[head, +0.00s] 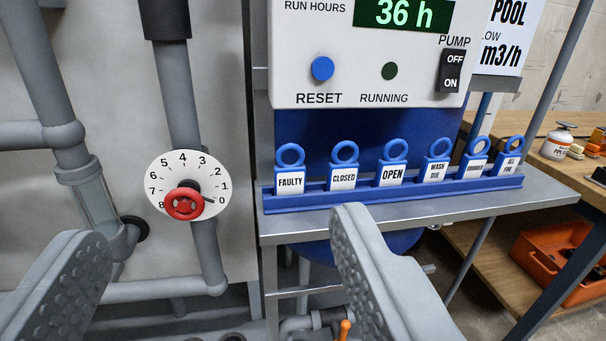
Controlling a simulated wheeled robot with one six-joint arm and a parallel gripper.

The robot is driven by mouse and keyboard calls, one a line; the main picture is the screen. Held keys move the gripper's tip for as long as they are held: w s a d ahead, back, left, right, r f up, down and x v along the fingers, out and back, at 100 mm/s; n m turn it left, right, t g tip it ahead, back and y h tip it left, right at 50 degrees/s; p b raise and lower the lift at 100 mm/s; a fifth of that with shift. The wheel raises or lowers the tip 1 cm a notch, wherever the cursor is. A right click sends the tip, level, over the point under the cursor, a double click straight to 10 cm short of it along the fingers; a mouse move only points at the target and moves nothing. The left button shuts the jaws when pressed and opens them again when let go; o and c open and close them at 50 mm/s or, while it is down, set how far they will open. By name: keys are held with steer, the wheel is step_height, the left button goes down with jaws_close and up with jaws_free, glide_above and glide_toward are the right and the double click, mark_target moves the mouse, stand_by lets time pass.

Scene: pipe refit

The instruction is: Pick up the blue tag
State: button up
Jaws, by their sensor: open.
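Several blue tags with ring tops stand upright in a row in a blue rack (390,197) on a grey metal shelf. From left they are the FAULTY tag (290,181), the CLOSED tag (343,177), the OPEN tag (391,172) and the WASH DUE tag (435,170). Then come a tag with hard-to-read lettering (473,166) and the ALL FINE tag (509,165). My gripper (222,228) is open and empty, its two grey fingers wide apart. The right finger shows in front of the shelf edge, below the CLOSED tag. The left finger is at the lower left.
A control panel (300,50) with a blue RESET button and pump switch is above the rack. Grey pipes and a numbered dial with a red knob (184,203) are at left. A wooden bench (550,172) and orange crate (560,262) are at right.

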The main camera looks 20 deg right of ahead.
glide_toward(290, 179)
steer(key=w, duration=0.4)
steer(key=shift+w+d+f, duration=0.25)
steer(key=shift+w+d, duration=0.05)
steer(key=shift+d, duration=0.05)
steer(key=shift+w+d+r, duration=0.1)
steer(key=shift+w, duration=1.45)
steer(key=shift+w+d+r, duration=0.1)
steer(key=shift+w, duration=1.4)
steer(key=c, duration=1)
